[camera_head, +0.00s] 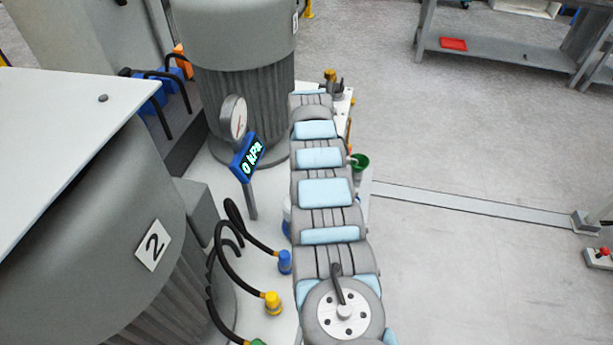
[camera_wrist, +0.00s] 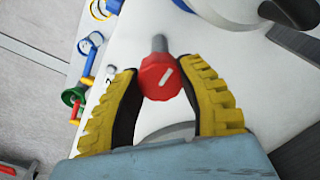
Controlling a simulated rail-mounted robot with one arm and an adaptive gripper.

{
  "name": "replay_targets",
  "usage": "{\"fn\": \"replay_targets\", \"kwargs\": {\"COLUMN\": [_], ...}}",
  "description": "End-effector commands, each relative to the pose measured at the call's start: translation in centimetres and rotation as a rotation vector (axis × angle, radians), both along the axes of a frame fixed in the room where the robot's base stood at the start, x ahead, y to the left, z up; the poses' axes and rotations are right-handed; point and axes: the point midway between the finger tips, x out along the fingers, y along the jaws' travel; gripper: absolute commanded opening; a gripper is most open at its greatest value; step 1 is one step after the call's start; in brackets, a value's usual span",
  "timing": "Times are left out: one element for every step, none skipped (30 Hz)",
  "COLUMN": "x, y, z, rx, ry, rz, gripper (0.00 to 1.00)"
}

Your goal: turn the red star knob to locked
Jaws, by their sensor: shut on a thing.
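The red star knob (camera_wrist: 161,77) shows in the wrist view, with a white line on its face that lies slanted. A grey shaft stands out behind it. My gripper (camera_wrist: 165,85) has yellow ribbed fingers with dark inner pads, one on each side of the knob, and it is shut on the knob. In the head view my arm hides the knob and the gripper. No locked mark can be made out near the knob.
A gauge with a blue display (camera_head: 247,157) reading 0 kPa stands left of my arm. Blue (camera_head: 285,262) and yellow (camera_head: 272,302) hose plugs stand close by. The floor to the right is mostly open.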

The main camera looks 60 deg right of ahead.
Motion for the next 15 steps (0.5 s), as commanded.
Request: {"fn": "replay_targets", "kwargs": {"x": [0.01, 0.02, 0.01, 0.01, 0.01, 0.02, 0.02, 0.02, 0.02, 0.02, 0.02, 0.01, 0.01, 0.01, 0.01], "y": [0.08, 0.07, 0.08, 0.08, 0.08, 0.08, 0.08, 0.08, 0.08, 0.08, 0.08, 0.09, 0.09, 0.09, 0.09], "z": [-0.23, -0.22, -0.23, -0.23, -0.23, -0.23, -0.23, -0.23, -0.24, -0.24, -0.24, -0.25, -0.25, -0.25, -0.25], "rx": [0.001, 0.001, 0.001, 0.001, 0.001, 0.001, 0.001, 0.001, 0.001, 0.001, 0.001, 0.001, 0.001, 0.001, 0.001], "ry": [0.000, 0.000, 0.000, 0.000, 0.000, 0.000, 0.000, 0.000, 0.000, 0.000, 0.000, 0.000, 0.000, 0.000, 0.000], "rz": [0.007, 0.010, 0.013, 0.014, 0.015, 0.016, 0.016, 0.017, 0.016, 0.016, 0.016, 0.016, 0.016, 0.016, 0.016], "gripper": [0.03, 0.03, 0.03, 0.03, 0.03, 0.03, 0.03, 0.03, 0.03, 0.03, 0.03, 0.03, 0.03, 0.03, 0.42]}}
